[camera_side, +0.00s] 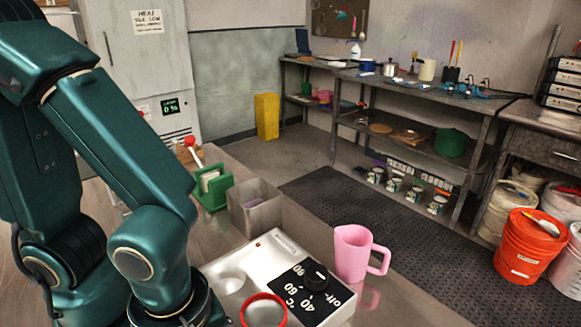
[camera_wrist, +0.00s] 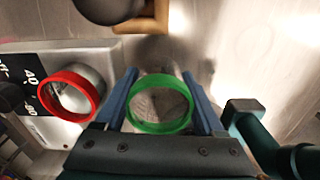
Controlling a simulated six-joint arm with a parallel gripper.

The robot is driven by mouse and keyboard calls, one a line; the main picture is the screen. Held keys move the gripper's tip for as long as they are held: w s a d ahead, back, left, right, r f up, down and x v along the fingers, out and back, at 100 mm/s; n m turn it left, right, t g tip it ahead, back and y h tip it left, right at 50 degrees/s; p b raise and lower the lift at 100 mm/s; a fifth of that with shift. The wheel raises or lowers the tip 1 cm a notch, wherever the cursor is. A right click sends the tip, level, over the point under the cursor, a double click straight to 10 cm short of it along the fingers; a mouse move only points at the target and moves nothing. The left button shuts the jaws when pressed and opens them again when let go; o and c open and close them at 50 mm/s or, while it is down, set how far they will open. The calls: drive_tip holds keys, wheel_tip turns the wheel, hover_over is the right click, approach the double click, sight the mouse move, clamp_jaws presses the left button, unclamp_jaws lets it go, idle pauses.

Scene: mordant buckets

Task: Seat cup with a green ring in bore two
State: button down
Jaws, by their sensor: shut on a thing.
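The cup with a green ring (camera_wrist: 160,127) is between the two blue fingers of my gripper (camera_wrist: 160,92) in the wrist view. My gripper is shut on it, and I look down into its open mouth. In the side view my gripper and this cup are out of frame below. I cannot tell the bore numbers.
A black dial (camera_side: 316,277) stands up on the block. A pink jug (camera_side: 351,252) is just right of it. A grey metal bin (camera_side: 255,207) and a green rack (camera_side: 213,188) stand behind the block. Bench top right of my gripper looks clear in the wrist view.

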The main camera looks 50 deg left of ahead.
drive_tip(key=shift+f, duration=1.5)
drive_tip(key=shift+c, duration=1.4)
unclamp_jaws()
